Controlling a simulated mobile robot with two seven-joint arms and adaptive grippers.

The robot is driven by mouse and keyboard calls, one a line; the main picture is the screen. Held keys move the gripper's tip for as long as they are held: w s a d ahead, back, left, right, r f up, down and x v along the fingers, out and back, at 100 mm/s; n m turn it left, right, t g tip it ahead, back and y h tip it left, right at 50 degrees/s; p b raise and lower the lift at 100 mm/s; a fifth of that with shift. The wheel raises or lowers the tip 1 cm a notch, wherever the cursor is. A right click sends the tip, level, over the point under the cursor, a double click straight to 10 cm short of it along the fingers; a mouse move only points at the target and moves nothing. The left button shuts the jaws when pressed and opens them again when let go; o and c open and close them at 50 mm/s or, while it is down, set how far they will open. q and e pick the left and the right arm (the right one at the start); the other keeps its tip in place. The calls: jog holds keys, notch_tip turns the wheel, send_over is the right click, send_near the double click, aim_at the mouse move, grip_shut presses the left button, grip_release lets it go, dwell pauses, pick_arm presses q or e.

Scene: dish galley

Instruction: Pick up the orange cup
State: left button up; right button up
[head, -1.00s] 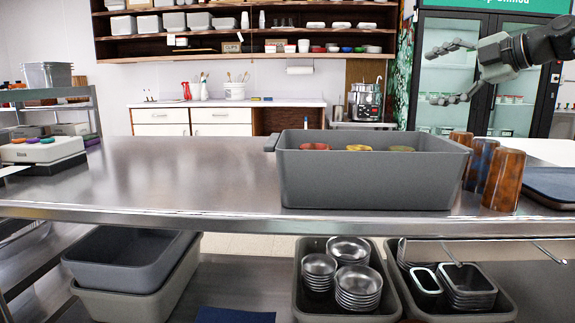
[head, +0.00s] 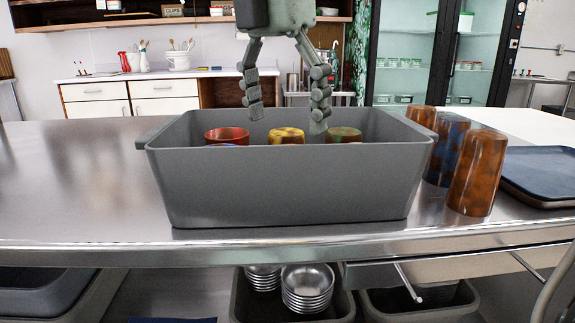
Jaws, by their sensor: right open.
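My right gripper (head: 287,114) is open and empty. It points down with its fingertips at the height of the bin's rim, above the yellow cup. The grey bin (head: 280,188) stands on the steel counter and holds a red cup (head: 227,134), a yellow-orange mottled cup (head: 286,136) and an olive-brown cup (head: 344,134). Only their tops show; the bin wall hides the rest. Right of the bin stand upside-down tumblers: an orange-brown mottled one (head: 477,172), a blue-and-brown one (head: 447,150) and another orange-brown one (head: 421,116). Which is the orange cup is unclear. My left gripper is out of view.
A blue-grey tray (head: 540,172) lies on the counter right of the tumblers. The steel counter (head: 90,180) left of the bin is clear. Below, a tub holds stacked metal bowls (head: 305,288).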

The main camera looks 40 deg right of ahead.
jog(key=shift+s+d+f, duration=0.1)
jog(key=shift+s+f, duration=0.05)
jog(key=shift+f, duration=0.5)
jog(key=f, duration=0.4)
jog(key=d+f, duration=0.1)
jog(key=f, duration=0.1)
jog(key=shift+f+b, duration=0.3)
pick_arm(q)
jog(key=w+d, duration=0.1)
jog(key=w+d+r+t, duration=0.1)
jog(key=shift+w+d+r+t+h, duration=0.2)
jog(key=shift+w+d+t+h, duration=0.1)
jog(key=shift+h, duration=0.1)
pick_arm(e)
jog(key=shift+r, duration=0.1)
jog(key=c, duration=1.3)
